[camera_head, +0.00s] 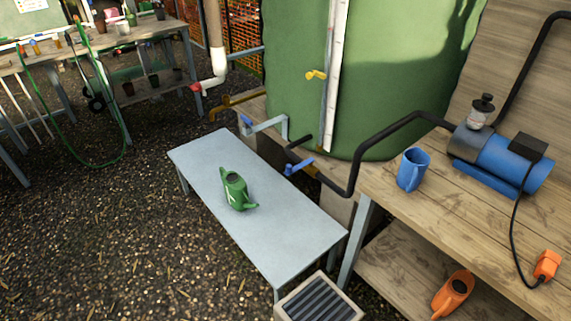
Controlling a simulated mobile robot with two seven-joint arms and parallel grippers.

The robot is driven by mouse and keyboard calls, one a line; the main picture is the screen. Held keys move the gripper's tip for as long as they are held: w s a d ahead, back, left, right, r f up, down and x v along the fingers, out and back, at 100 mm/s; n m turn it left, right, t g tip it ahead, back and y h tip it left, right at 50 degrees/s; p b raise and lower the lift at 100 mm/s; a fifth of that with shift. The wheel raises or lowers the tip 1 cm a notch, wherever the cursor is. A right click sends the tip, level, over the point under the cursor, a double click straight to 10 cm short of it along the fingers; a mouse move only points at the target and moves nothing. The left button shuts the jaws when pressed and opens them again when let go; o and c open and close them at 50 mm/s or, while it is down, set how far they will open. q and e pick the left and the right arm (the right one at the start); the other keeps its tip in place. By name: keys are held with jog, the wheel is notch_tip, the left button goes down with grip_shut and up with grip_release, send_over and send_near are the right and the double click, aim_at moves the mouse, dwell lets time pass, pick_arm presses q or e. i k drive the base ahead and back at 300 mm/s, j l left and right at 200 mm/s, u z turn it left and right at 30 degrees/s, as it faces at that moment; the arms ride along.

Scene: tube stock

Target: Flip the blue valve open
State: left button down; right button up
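A blue valve handle (299,166) sits on the dark pipe low at the front of the green tank (390,75), just past the far right edge of the grey table. It lies roughly along the picture's horizontal, tilted slightly. A second, smaller blue part (246,120) is at the end of the light blue-grey spout pipe (268,124) to its left. I cannot tell from this view whether either is open or closed. Neither of my grippers is in view.
A green watering can (235,190) stands on the grey table (285,235). A wooden bench (390,199) at right holds a blue jug (413,169) and blue pump (500,158). Gravel ground at left is clear.

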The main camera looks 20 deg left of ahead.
aim_at(290, 170)
jog(key=i+j+z, duration=0.25)
jog(key=j, duration=0.15)
jog(key=j+z, duration=0.3)
jog(key=i+j+z, duration=0.2)
jog(key=j, duration=0.15)
jog(key=j+z, duration=0.2)
jog(key=k+j, duration=0.05)
jog(key=j, duration=0.05)
